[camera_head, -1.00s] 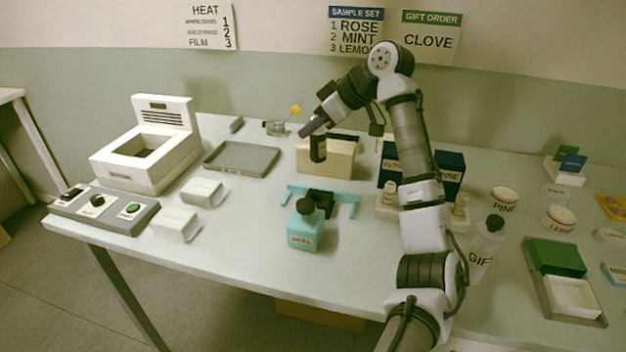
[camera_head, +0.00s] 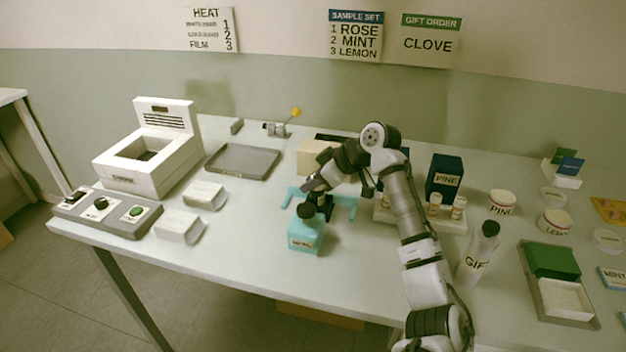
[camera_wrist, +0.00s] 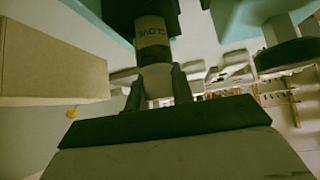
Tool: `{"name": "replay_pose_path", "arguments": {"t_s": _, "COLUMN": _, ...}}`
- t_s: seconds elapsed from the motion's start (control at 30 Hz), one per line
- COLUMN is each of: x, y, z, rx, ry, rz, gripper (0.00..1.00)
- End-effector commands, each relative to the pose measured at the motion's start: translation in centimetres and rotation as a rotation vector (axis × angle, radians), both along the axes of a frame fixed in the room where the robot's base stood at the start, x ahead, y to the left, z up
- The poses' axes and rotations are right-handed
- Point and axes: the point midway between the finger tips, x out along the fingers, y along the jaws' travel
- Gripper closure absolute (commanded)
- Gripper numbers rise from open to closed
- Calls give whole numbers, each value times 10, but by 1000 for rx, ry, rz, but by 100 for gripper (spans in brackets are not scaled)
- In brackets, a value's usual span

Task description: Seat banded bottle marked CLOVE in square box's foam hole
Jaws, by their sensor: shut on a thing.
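My gripper (camera_head: 316,188) is shut on the CLOVE bottle (camera_wrist: 152,38), whose pale label band shows in the wrist view between dark parts. In the head view my gripper is low over the teal bracket (camera_head: 350,203), in front of the beige block (camera_head: 312,158). There the bottle is hard to tell from the bracket's black part. A box at the right has a green part (camera_head: 556,260) and an open white part (camera_head: 567,298), both in a grey tray (camera_head: 535,300). I cannot make out a foam hole in it.

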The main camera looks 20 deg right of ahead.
Motion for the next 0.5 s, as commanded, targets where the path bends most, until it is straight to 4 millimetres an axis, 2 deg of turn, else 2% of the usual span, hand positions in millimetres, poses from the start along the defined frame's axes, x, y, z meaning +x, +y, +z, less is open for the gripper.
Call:
{"name": "replay_pose_path", "arguments": {"t_s": 0.03, "x": 0, "y": 0, "z": -1, "rx": 0, "ry": 1, "rz": 1, "gripper": 100}}
{"name": "replay_pose_path", "arguments": {"t_s": 0.07, "x": 0, "y": 0, "z": -1, "rx": 0, "ry": 2, "rz": 0, "gripper": 74}}
{"name": "replay_pose_path", "arguments": {"t_s": 0.2, "x": 0, "y": 0, "z": -1, "rx": 0, "ry": 2, "rz": 0, "gripper": 56}}
{"name": "replay_pose_path", "arguments": {"t_s": 0.5, "x": 0, "y": -1, "z": 0, "rx": 0, "ry": 2, "rz": 0, "gripper": 55}}
